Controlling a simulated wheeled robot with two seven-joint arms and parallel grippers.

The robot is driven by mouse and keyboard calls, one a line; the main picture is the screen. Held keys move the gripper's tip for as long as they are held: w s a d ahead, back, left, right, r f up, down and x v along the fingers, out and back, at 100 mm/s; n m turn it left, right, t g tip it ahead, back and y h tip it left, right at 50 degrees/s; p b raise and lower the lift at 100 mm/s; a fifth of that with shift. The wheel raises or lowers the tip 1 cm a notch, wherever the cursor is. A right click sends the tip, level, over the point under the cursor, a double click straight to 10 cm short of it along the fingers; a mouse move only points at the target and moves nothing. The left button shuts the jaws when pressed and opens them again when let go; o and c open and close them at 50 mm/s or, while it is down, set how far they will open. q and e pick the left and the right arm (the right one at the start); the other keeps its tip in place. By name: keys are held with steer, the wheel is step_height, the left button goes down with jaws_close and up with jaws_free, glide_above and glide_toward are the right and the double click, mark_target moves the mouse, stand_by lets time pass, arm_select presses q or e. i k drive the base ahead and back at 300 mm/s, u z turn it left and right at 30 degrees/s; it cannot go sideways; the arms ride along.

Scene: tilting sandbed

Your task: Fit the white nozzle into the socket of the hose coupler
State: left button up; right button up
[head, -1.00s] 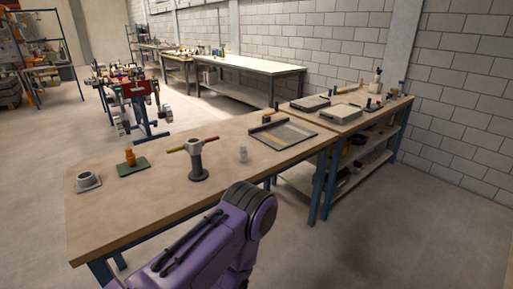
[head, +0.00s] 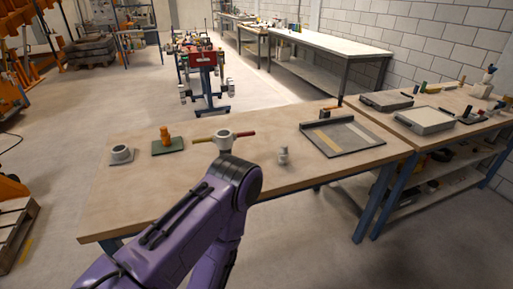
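A small whitish upright piece (head: 284,156), which looks like the white nozzle, stands on the wooden table right of centre. A grey upright fitting with a yellow-and-red crossbar (head: 225,140) stands left of it, its lower part hidden behind my purple arm. A grey ring-shaped cup on a flat plate (head: 122,154) sits at the table's left end. I cannot tell for sure which of these two is the hose coupler. Neither gripper shows; only a purple arm of mine crosses the bottom of the head view.
An orange piece (head: 165,136) stands on a green plate (head: 168,147) between the cup and the fitting. A grey tray (head: 358,148) lies on the table's right side. A second table with trays (head: 424,120) adjoins on the right. The wooden table (head: 320,185) is bare near its front edge.

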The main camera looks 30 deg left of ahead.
mark_target(223, 139)
steer(key=u, duration=0.85)
steer(key=i, duration=0.7)
steer(key=u, duration=0.8)
